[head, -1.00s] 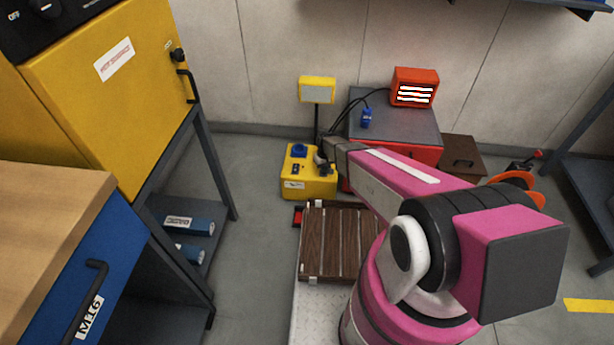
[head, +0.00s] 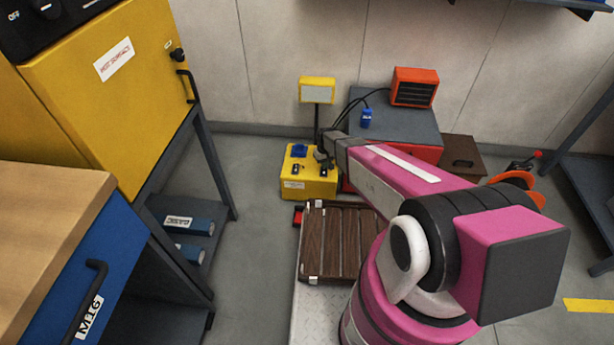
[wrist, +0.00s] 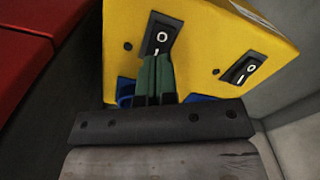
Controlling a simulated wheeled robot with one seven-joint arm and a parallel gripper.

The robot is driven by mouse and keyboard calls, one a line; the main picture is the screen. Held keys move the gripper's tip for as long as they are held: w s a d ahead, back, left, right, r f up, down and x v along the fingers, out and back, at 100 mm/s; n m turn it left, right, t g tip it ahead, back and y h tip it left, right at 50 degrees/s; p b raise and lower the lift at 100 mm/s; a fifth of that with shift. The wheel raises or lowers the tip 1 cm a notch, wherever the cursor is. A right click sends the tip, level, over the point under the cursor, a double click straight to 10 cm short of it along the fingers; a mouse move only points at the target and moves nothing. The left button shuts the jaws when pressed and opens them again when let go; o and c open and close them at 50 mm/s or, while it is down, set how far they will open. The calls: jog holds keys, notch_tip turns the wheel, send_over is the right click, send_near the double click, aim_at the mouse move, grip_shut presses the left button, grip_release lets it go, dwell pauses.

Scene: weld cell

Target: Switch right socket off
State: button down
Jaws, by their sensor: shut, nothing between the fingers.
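The yellow socket box (head: 318,190) stands on the floor by the back wall. It has two black rocker switches and blue sockets. The right switch (head: 324,169) appears on the left in the wrist view (wrist: 161,37), where the box shows turned round. The left switch (head: 296,168) is on the right there (wrist: 243,68). My gripper (wrist: 155,72) is shut and empty, its green fingertips at the lower edge of the right switch. I cannot tell whether they touch it. In the head view my gripper (head: 321,156) partly hides the right socket. The rocker's exact tilt is unclear.
An orange heater (head: 414,88), its bars dark, stands on the grey-topped red cabinet (head: 398,130) right of the box. A yellow lamp (head: 317,90) rises behind the box. Black cables (head: 350,105) hang between. A slatted wooden case (head: 335,240) lies in front.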

jog(key=shift+r, duration=1.8)
jog(key=s+d+r+m, duration=0.2)
jog(key=s+d+r, duration=0.7)
jog(key=r, duration=0.4)
jog(key=s+d+r+m, duration=0.3)
jog(key=s+d+r, duration=0.6)
jog(key=r, duration=0.4)
jog(key=shift+s+d+r+m, duration=0.3)
jog(key=shift+d+r, duration=0.05)
jog(key=shift+d, duration=0.2)
jog(key=shift+d, duration=0.15)
